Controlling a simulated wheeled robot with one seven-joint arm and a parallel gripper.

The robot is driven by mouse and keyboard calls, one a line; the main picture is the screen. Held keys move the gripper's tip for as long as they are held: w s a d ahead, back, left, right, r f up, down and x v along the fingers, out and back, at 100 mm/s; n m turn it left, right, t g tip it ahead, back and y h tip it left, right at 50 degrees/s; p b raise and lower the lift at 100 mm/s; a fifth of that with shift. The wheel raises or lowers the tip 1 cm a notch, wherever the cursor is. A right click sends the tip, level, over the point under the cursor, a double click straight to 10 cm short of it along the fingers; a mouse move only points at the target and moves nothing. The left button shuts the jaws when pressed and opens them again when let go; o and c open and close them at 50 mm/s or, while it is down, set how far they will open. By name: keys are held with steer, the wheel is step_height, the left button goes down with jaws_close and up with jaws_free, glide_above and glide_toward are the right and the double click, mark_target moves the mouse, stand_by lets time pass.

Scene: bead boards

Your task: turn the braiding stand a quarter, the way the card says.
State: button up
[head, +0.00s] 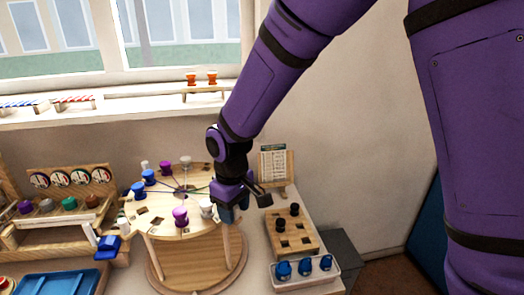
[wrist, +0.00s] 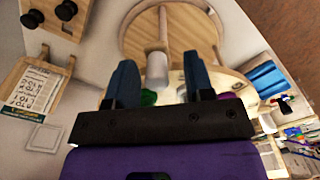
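The braiding stand (head: 205,225) has a round, pale wooden top on legs above a round base (head: 180,270). Blue, purple and white bobbins sit around its rim, with threads running to the centre hole. My gripper (head: 228,212) is at the top's right edge, close to a white bobbin (head: 207,206). In the wrist view my gripper (wrist: 162,82) has its blue fingers apart. A white cylinder (wrist: 157,70) shows between them; I cannot tell whether they touch it. The card (head: 272,163) leans on a wooden holder behind the stand; it also shows in the wrist view (wrist: 32,90). Its marks are too small to read.
A wooden block with dark pegs (head: 292,232) and a white tray of blue bobbins (head: 305,268) stand close on the right. A wooden rack with dials (head: 70,180) and a blue tray (head: 50,284) are on the left. The window sill is behind.

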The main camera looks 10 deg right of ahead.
step_height(320, 180, up, 11)
steer(key=s+d+r+m, duration=0.1)
steer(key=d+r, duration=0.3)
steer(key=d, duration=0.2)
steer(key=shift+s+d+r+m+t, duration=0.15)
steer(key=shift+d+r+m+t, duration=0.05)
steer(key=shift+m+t, duration=0.2)
